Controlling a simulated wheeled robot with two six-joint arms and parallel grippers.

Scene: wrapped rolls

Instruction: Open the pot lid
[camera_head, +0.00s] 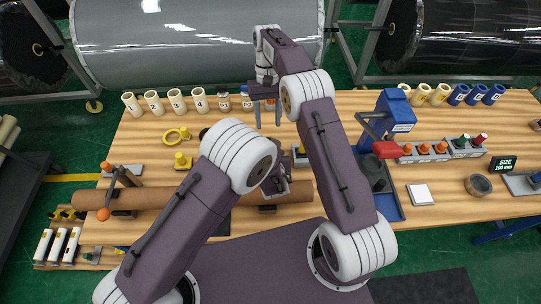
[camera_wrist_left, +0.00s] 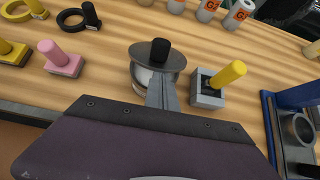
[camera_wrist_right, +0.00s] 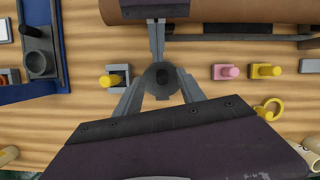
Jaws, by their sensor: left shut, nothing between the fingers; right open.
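The pot (camera_wrist_left: 143,82) is a small silver vessel under a round dark grey lid (camera_wrist_left: 140,57) with a black knob (camera_wrist_left: 160,50). The lid sits over the pot's top; the right wrist view shows this lid from above (camera_wrist_right: 150,85). My left gripper (camera_wrist_left: 161,88) is shut and empty, its fingertips close against the pot's near side; I cannot tell if they touch. My right gripper (camera_head: 267,122) is open, and in its wrist view its fingers (camera_wrist_right: 162,88) stand on either side of the lid. In the head view my left arm hides the pot.
A grey block with a yellow peg (camera_wrist_left: 207,98) stands close beside the pot. A pink peg block (camera_wrist_left: 63,58) is on the other side. A brown roll (camera_head: 135,197) lies along the near side. Numbered cups (camera_head: 176,100) line the back; a blue tray (camera_head: 388,205) is right.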

